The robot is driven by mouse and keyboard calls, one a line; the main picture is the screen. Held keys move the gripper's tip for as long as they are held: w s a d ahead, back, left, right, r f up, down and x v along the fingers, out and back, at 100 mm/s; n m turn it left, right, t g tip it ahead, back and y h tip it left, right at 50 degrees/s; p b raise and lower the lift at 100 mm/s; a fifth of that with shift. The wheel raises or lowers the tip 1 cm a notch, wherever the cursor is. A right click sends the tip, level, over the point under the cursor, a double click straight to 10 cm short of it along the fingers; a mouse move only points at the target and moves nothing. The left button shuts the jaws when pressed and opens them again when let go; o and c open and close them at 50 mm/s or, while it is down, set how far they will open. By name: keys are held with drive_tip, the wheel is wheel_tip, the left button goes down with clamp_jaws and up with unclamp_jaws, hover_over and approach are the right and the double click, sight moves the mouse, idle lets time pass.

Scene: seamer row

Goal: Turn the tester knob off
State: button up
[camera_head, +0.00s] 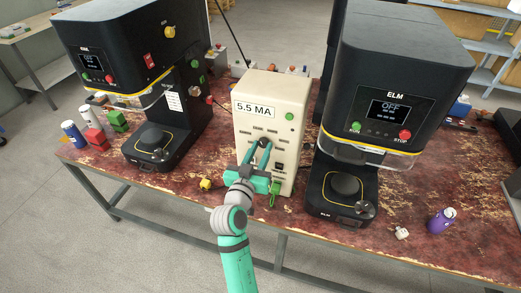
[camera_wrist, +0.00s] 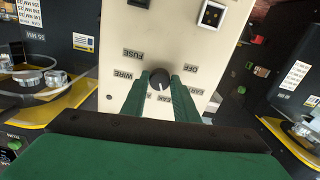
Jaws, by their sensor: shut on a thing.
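The tester is a cream box (camera_head: 262,92) labelled "5.5 MA", standing between two black machines on the bench. My gripper (camera_head: 256,152) reaches its front face from below. In the wrist view the tester panel (camera_wrist: 170,20) appears upside down, with the dark round knob (camera_wrist: 160,77) between my green fingers (camera_wrist: 160,88). The fingers are shut on the knob's sides. The knob's white mark points down in that picture, toward partly hidden labels. "OFF" is printed up and right of it, "FUSE" and "WIRE" to its left.
A black ELM machine (camera_head: 395,70) reading "OFF" stands close on the right, another (camera_head: 130,45) on the left. A yellow piece (camera_head: 206,184), a white piece (camera_head: 402,233) and a purple can (camera_head: 441,221) lie or stand near the worn red bench's front edge.

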drive_tip(key=shift+n, duration=0.3)
drive_tip(key=n, duration=0.4)
drive_tip(key=shift+n, duration=0.3)
drive_tip(key=n, duration=0.4)
drive_tip(key=shift+n, duration=0.3)
drive_tip(key=n, duration=0.5)
drive_tip(key=shift+n, duration=2.5)
drive_tip(key=o, duration=1.1)
drive_tip(key=shift+r, duration=0.1)
drive_tip(key=shift+c, duration=0.2)
